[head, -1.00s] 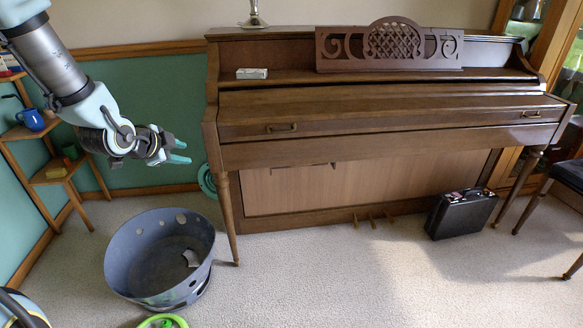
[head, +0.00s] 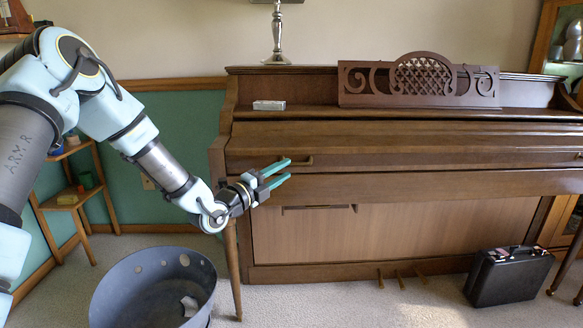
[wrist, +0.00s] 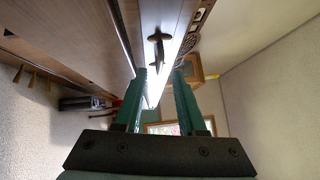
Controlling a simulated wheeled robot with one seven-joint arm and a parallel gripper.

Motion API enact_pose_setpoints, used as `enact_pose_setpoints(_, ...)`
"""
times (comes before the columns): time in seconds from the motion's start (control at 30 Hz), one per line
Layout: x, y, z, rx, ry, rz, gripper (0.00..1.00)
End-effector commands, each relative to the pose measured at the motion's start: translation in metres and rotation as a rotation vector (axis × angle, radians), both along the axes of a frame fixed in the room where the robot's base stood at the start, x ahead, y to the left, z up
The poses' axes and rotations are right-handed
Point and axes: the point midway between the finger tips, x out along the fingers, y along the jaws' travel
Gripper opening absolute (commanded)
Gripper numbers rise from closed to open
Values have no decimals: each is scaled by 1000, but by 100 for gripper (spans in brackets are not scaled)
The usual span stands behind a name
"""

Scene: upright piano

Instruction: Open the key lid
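A second handle shows at the right edge of the head view (head: 579,156). My gripper (head: 283,173) has teal fingers and is just in front of the lid's left part, close to the left handle. In the wrist view the fingers (wrist: 161,88) stand apart with nothing between them. The handle (wrist: 158,48) is ahead, beyond the fingertips. The head view does not show whether a finger touches the handle.
A grey fire-pit-like bin (head: 150,290) stands on the carpet below my arm. A black case (head: 508,275) is on the floor at the right. A small box (head: 269,105) and a silver candlestick (head: 277,40) are on the piano. A corner shelf (head: 70,195) is at the left.

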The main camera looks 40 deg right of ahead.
Motion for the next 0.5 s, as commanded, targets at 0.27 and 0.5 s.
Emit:
enact_pose_setpoints(0.27,3,-34,4,0,1,1,40)
enact_pose_setpoints(0.5,4,-39,5,2,1,1,40)
